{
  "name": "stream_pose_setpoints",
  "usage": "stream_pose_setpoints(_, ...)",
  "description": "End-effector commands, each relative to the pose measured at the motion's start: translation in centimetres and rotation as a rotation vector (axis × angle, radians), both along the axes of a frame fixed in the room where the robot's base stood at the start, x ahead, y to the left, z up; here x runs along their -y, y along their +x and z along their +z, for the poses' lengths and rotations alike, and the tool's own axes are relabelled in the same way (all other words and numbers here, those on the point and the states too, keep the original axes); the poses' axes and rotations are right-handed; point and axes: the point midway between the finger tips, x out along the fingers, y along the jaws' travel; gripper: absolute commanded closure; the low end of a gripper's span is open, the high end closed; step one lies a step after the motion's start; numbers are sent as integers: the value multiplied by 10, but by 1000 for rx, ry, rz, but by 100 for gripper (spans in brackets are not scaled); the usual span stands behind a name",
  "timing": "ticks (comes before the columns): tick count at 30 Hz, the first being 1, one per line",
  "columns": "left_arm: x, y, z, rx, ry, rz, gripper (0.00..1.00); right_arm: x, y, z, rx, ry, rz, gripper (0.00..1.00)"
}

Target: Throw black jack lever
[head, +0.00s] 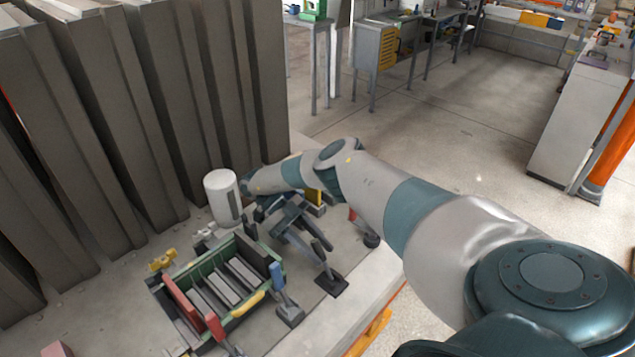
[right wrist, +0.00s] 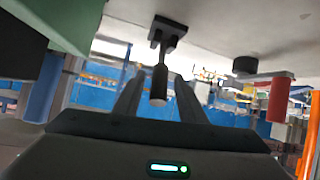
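The black jack lever (head: 319,258) stands on a small dark base plate (head: 331,284) to the right of the green panel mould (head: 191,340). In the right wrist view the black lever (right wrist: 159,82) hangs down in the picture, its pale tip between my two fingers. My right gripper (head: 300,230) comes in from behind the mould, fingers toward the lever. In the right wrist view the gripper (right wrist: 158,100) is open, with a gap on both sides of the lever; I cannot tell whether it touches. My left gripper is not in view.
A blue lever (head: 277,274) stands between mould and black lever. A red lever (head: 214,326) stands at the mould's front. Another red handle (right wrist: 279,99) is to the right in the wrist view. A white cylinder (head: 220,190) and tall grey panels (head: 140,110) stand behind.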

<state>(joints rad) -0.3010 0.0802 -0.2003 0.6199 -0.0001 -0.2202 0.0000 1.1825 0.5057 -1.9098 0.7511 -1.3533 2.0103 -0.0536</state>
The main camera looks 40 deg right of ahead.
Motion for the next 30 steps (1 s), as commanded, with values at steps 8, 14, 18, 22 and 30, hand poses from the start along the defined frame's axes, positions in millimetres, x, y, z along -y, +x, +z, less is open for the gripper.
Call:
stream_pose_setpoints(8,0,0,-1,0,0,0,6,0,1,4,1,1,0,63)
stream_pose_setpoints(14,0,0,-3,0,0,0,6,1,1,19,2,1,0,63)
stream_pose_setpoints(18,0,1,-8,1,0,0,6,1,3,34,1,0,3,63)
stream_pose_setpoints(22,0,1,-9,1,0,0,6,4,-7,44,-2,2,0,63)
stream_pose_setpoints(30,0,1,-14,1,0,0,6,12,-30,58,-1,2,0,63)
